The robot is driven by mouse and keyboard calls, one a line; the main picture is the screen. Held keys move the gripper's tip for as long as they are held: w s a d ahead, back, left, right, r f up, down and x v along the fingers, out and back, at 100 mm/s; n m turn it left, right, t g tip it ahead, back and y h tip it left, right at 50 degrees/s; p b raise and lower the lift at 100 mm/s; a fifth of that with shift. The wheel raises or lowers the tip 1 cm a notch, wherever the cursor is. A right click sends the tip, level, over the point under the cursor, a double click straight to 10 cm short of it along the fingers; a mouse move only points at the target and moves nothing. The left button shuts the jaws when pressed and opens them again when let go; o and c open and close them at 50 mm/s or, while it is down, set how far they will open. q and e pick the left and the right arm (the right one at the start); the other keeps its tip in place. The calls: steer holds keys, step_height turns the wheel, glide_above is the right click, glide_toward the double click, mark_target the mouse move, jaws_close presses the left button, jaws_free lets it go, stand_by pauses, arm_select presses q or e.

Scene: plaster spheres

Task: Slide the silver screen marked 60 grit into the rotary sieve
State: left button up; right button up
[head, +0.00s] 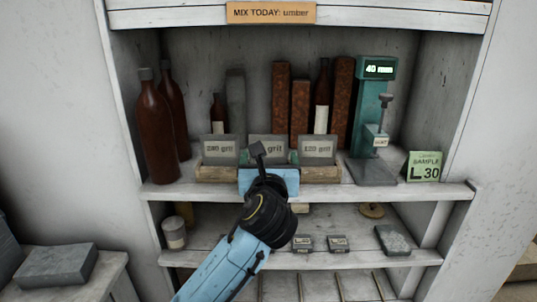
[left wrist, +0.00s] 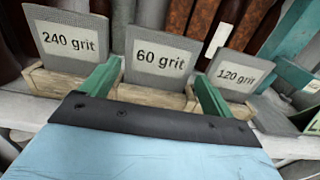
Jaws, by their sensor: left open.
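The silver screen marked 60 grit (left wrist: 160,58) stands upright in a wooden holder (left wrist: 150,96), between the 240 grit and 120 grit screens. In the head view the 60 grit screen (head: 272,143) is partly covered by my left gripper (head: 267,158), so only "grit" reads there. My left gripper is open. In the left wrist view its two green fingers (left wrist: 157,72) stand on either side of the 60 grit screen, apart from each other; I cannot tell whether they touch it. I cannot make out a rotary sieve. My right gripper is not in view.
The 240 grit screen (head: 220,149) and 120 grit screen (head: 317,149) flank closely. Brown bottles (head: 157,130) stand left. A teal device (head: 373,110) reading 40 and a green sample card (head: 424,166) stand right. Small blocks (head: 303,242) lie on the lower shelf.

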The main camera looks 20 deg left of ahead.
mark_target(269, 152)
arm_select(q)
steer(key=shift+p+x, duration=0.4)
steer(key=shift+x, duration=2.6)
steer(key=shift+s, duration=0.1)
steer(key=c, duration=0.6)
